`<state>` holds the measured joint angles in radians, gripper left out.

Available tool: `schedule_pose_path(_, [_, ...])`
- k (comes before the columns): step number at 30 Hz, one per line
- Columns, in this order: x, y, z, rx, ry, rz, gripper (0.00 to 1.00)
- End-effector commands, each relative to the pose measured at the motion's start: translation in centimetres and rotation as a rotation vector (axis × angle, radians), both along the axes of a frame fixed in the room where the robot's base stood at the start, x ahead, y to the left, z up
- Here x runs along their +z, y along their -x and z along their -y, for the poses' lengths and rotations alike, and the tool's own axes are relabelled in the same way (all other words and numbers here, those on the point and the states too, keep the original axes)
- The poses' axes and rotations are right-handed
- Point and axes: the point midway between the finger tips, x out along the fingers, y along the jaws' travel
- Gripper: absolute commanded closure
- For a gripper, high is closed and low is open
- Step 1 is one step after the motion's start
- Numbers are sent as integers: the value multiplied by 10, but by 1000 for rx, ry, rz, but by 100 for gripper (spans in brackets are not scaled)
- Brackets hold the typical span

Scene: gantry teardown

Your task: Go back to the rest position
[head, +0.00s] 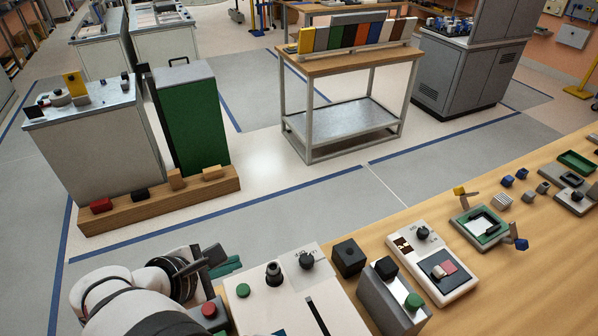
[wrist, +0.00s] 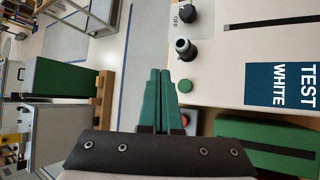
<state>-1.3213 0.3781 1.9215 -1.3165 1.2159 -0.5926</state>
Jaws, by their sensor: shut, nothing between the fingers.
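My gripper (head: 236,264) is at the lower left of the head view, beside the left edge of a pale control panel (head: 262,318). In the wrist view my gripper (wrist: 160,72) has its two green fingers together, shut, with nothing seen between them. The panel (wrist: 225,60) lies to their right there, with a black knob marked OFF (wrist: 187,13), a dark joystick (wrist: 184,49), a green button (wrist: 185,86) and a "TEST WHITE" label (wrist: 280,84). The fingers look apart from the panel. No marker for a rest position shows.
The wooden bench (head: 470,295) holds a black cube (head: 348,258), a grey box with a green button (head: 394,300), a white device (head: 433,265) and several small parts. A trolley (head: 345,63) with a row of coloured panels stands beyond open floor (head: 255,150).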

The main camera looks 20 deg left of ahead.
Motion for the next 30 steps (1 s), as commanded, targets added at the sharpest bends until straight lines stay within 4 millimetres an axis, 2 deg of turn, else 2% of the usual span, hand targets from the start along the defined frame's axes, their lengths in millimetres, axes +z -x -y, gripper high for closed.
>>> schedule_pose_path(14, [0, 0, 0, 0, 0, 0, 100])
schedule_pose_path(17, [2, -5, 11, -48, -16, -11, 100])
schedule_pose_path(19, [7, -18, 47, -201, -67, -41, 100])
schedule_pose_path(20, [9, -23, 71, -307, -104, -62, 100])
schedule_pose_path(21, [13, -28, 110, -483, -168, -93, 100])
schedule_pose_path(23, [17, -22, 175, -808, -289, -142, 100])
schedule_pose_path(24, [18, -9, 216, -1051, -384, -171, 100])
schedule_pose_path(25, [19, 6, 245, -1245, -463, -190, 100])
schedule_pose_path(27, [17, 47, 287, -1674, -651, -225, 100])
schedule_pose_path(30, [14, 93, 303, -2138, -883, -254, 100])
